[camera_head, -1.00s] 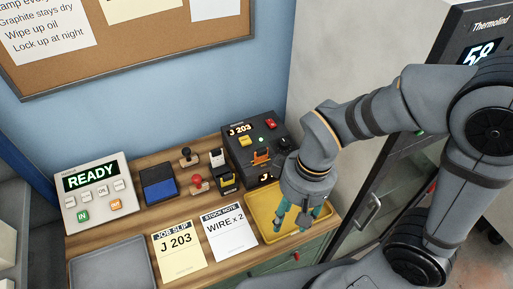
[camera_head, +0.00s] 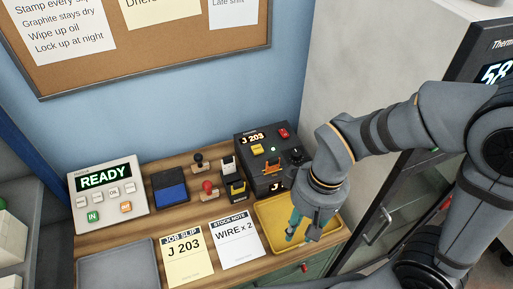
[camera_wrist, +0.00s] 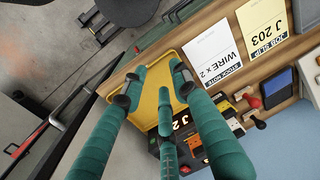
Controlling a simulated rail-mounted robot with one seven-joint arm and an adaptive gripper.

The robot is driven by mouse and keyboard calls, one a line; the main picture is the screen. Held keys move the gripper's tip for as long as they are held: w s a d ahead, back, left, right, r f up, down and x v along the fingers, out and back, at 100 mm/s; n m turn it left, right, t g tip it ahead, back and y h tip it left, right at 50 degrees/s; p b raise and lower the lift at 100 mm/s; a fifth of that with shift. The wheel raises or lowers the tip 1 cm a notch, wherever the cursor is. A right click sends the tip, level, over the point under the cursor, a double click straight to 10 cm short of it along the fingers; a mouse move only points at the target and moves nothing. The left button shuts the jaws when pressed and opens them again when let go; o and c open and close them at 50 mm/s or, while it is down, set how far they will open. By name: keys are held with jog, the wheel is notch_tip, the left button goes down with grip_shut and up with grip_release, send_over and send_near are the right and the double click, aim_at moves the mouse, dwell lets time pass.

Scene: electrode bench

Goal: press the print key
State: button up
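The black machine (camera_head: 262,150) stands at the back right of the bench, with a lit display reading J 203. On its top are a yellow key (camera_head: 257,149), a red key (camera_head: 283,133), a small green light and a black knob. The key lettering is too small to read. My gripper (camera_head: 301,230) hangs over the yellow tray, in front of the machine and apart from its keys. In the wrist view its teal fingers (camera_wrist: 160,85) are spread with nothing between them, and they partly hide the machine (camera_wrist: 190,150).
The yellow tray (camera_head: 273,243) lies below my gripper. Two stamps, a blue pad (camera_head: 171,190) and a yellow-black device (camera_head: 235,185) stand left of the machine. Paper slips (camera_head: 187,262) lie in front. A grey console (camera_head: 108,194) reads READY. A tall cabinet stands right.

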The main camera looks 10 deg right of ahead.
jog(key=c, duration=0.6)
jog(key=shift+c, duration=0.2)
dwell(0.9)
